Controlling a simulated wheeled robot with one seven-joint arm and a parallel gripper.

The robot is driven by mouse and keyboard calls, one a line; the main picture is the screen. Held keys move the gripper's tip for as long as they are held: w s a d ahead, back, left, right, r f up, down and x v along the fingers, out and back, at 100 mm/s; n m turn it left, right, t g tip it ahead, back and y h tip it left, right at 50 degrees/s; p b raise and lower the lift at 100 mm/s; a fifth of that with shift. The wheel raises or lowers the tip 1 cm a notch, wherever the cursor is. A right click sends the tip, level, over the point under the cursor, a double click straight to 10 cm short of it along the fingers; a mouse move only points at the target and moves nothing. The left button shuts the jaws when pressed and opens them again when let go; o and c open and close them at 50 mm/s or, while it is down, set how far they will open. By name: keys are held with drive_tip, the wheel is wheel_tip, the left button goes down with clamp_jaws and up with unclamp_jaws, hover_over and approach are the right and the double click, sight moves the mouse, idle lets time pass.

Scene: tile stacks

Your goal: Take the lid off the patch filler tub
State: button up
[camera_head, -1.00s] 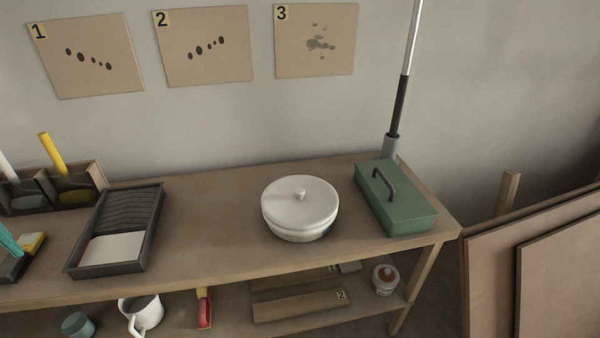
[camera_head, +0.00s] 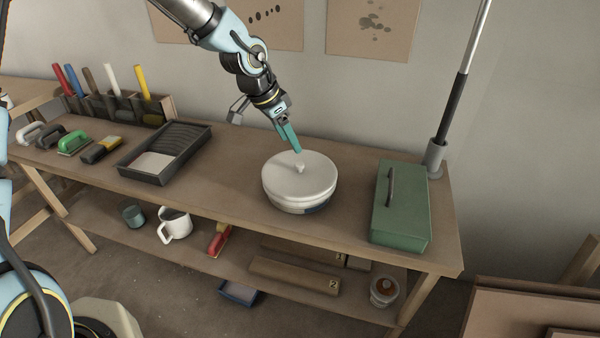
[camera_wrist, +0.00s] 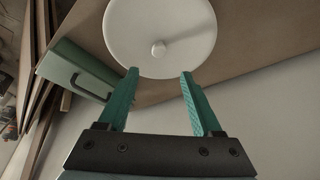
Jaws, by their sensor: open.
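The patch filler tub (camera_head: 290,204) is a round white tub on the bench top, with a bluish patch low on its side. Its white lid (camera_head: 281,178) sits on it, with a small round knob (camera_head: 300,168) in the middle. My gripper (camera_head: 297,150) is above the back of the lid, pointing down towards the knob. In the wrist view the two teal fingers (camera_wrist: 158,73) are spread apart and empty. The lid (camera_wrist: 185,20) fills the top there, and its knob (camera_wrist: 159,48) shows beyond the fingertips, roughly centred between them.
A green metal box (camera_head: 407,228) with a handle stands to the right of the tub. A dark paint tray (camera_head: 134,178) lies to the left, with free bench between. A pole (camera_head: 452,110) rises at the back right. The wall is close behind the bench.

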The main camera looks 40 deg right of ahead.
sight(299, 163)
drive_tip(key=x, duration=0.3)
drive_tip(key=shift+a, duration=0.1)
drive_tip(key=shift+a+p+x, duration=0.15)
drive_tip(key=shift+p+x, duration=0.25)
drive_tip(key=shift+x, duration=0.95)
drive_tip(key=shift+a+p+x, duration=0.15)
drive_tip(key=shift+p+x, duration=0.25)
drive_tip(key=shift+x, duration=0.9)
drive_tip(key=shift+f, duration=0.15)
drive_tip(key=shift+c, duration=0.4)
clamp_jaws()
